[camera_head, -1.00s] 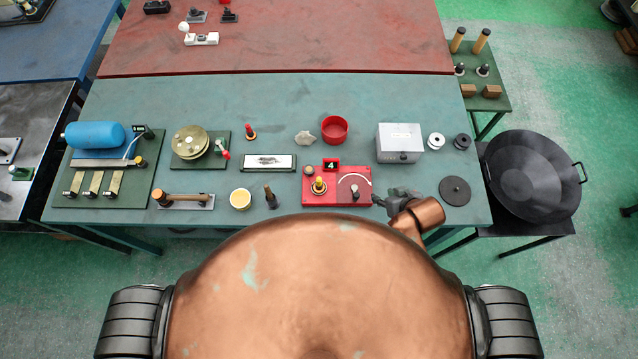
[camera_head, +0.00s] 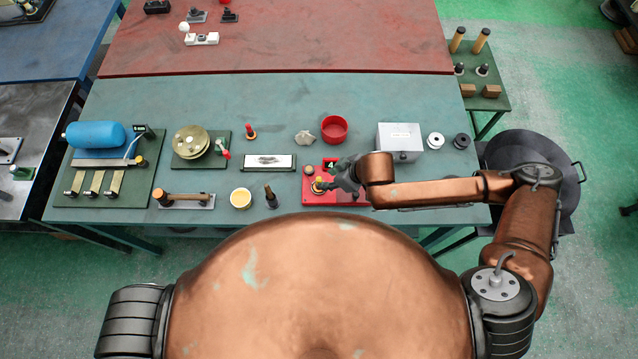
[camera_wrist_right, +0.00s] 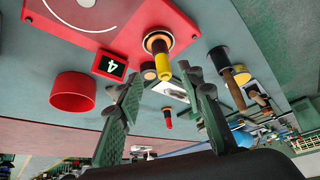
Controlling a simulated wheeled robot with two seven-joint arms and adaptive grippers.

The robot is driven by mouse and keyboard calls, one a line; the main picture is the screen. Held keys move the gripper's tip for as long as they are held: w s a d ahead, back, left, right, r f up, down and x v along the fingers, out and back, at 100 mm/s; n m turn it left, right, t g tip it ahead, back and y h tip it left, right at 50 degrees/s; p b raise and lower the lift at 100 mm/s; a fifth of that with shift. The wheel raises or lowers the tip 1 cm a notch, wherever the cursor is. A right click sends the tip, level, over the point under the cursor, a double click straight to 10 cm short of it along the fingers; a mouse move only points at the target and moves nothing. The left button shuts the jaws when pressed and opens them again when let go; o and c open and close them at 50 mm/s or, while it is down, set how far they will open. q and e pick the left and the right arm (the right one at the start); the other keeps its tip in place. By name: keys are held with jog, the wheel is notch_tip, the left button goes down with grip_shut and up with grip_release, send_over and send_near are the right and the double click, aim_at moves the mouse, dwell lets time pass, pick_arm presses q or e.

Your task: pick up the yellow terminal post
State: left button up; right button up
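The yellow terminal post (camera_head: 318,187) stands upright on the red box (camera_head: 313,202) marked 4. In the right wrist view the post (camera_wrist_right: 163,68) shows a yellow top, a dark middle and a brass-coloured base. My right gripper (camera_head: 331,182) is at the red box, right beside the post, and covers part of the box's right side. In the wrist view its two green-padded fingers (camera_wrist_right: 168,80) are apart, with the post showing in the gap between them. I cannot tell whether a finger touches it. My left gripper is out of view.
A red-and-black post (camera_head: 250,132), a red bowl (camera_head: 334,129), a stone (camera_head: 305,138) and a silver box (camera_head: 400,142) stand behind. A dark bottle-shaped item (camera_head: 270,197) and a yellow-topped tin (camera_head: 240,199) are left of the red box.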

jog(key=p+x, duration=0.1)
jog(key=x, duration=0.7)
jog(key=shift+s, duration=0.15)
jog(key=shift+r, duration=0.1)
grip_shut()
